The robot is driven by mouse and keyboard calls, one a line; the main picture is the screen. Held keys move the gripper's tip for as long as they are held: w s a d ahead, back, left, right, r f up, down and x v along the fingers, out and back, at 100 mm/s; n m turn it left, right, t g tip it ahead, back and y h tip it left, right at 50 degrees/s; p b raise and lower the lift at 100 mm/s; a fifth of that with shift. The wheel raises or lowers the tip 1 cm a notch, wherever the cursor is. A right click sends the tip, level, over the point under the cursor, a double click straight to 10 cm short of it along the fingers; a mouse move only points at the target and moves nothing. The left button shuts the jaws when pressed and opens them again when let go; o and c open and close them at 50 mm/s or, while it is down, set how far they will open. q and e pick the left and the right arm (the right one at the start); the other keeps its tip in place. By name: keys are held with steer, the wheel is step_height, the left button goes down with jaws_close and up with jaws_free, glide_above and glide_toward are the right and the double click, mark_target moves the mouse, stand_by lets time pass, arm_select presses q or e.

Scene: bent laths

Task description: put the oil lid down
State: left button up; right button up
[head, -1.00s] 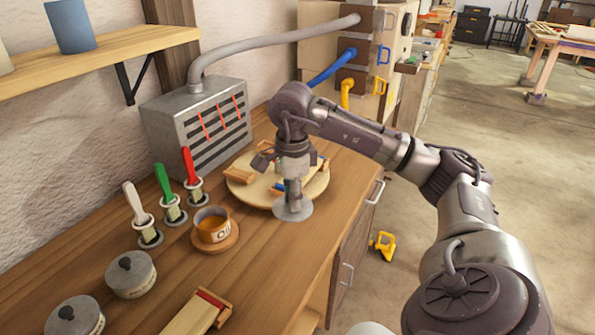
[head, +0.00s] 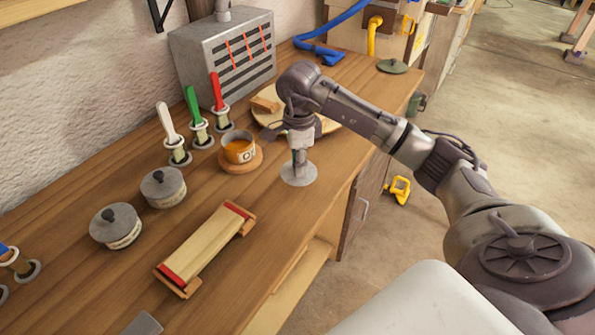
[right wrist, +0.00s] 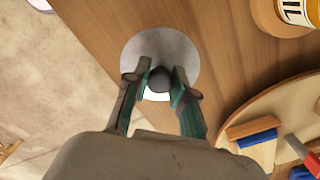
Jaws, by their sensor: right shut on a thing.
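The oil lid (head: 299,176) is a flat grey disc with a dark knob. My right gripper (head: 299,160) is shut on the knob, and the lid is level beneath it, over the counter near the front edge. I cannot tell whether it touches the wood. In the right wrist view the lid (right wrist: 150,45) shows below the fingers, which close on its knob from both sides. The open oil pot (head: 238,152) stands on a round wooden coaster, left of and a little behind the lid. My left gripper is not in view.
A round wooden board (head: 330,124) with small blocks lies behind my right gripper. Two lidded grey pots (head: 163,188), several handled brushes (head: 197,121) and a red-ended lath on a wooden form (head: 207,247) stand to the left. Bare counter (head: 275,215) lies in front of the lid.

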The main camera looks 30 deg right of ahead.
steer(key=shift+w+a+f, duration=0.15)
steer(key=shift+w+f, duration=0.05)
steer(key=shift+f, duration=0.25)
step_height(320, 180, down, 3)
steer(key=shift+f+p, duration=0.15)
steer(key=shift+p, duration=0.35)
steer(key=shift+f, duration=0.1)
steer(key=shift+f, duration=0.2)
steer(key=o, duration=0.9)
steer(key=shift+r, duration=0.15)
